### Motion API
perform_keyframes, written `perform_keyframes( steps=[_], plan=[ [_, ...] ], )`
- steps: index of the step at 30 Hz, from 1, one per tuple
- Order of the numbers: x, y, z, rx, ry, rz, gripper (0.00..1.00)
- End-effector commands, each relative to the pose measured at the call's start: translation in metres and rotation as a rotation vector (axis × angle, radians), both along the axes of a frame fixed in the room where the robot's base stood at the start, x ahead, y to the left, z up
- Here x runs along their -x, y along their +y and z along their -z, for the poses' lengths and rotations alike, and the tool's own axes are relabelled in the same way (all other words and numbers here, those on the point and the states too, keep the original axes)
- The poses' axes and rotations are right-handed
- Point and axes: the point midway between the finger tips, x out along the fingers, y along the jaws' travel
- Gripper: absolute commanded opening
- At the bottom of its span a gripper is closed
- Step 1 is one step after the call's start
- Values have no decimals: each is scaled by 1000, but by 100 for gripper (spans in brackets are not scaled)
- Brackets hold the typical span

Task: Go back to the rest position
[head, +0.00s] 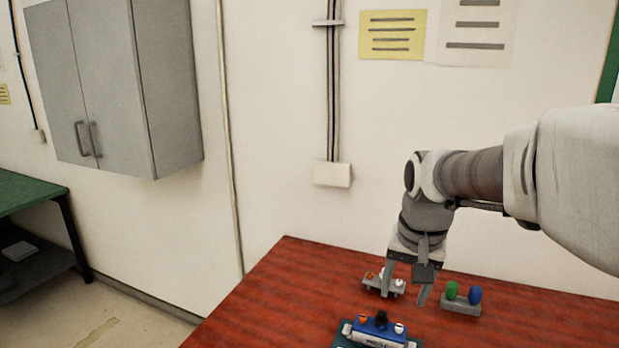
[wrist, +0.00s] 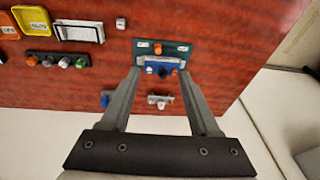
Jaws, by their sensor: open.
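My gripper (head: 404,298) is open and empty, pointing down over the red table. In the wrist view, its two fingers (wrist: 159,74) reach toward a blue device (wrist: 160,66) but stand apart, with nothing between them. In the head view, the blue device (head: 379,331) has an orange, a black and a white knob and sits on a teal base (head: 343,340), in front of the gripper. The picture's lower edge cuts off part of the base.
A small grey block (head: 384,286) with orange and white knobs stands behind the gripper. Another grey block (head: 460,308) with green and blue knobs is to the right. The wrist view shows a strip of several knobs (wrist: 55,60) and a white-framed panel (wrist: 80,32). The table's left side (head: 260,290) is clear.

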Motion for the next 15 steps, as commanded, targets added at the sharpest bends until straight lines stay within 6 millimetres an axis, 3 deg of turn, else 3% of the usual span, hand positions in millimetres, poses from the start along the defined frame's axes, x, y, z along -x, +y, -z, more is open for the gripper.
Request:
perform_keyframes(
  steps=[7, 15],
  plan=[
    [60, 9, -22, 31, -92, -114, 62],
    [120, 16, -24, 72, -186, -235, 62]
  ],
)
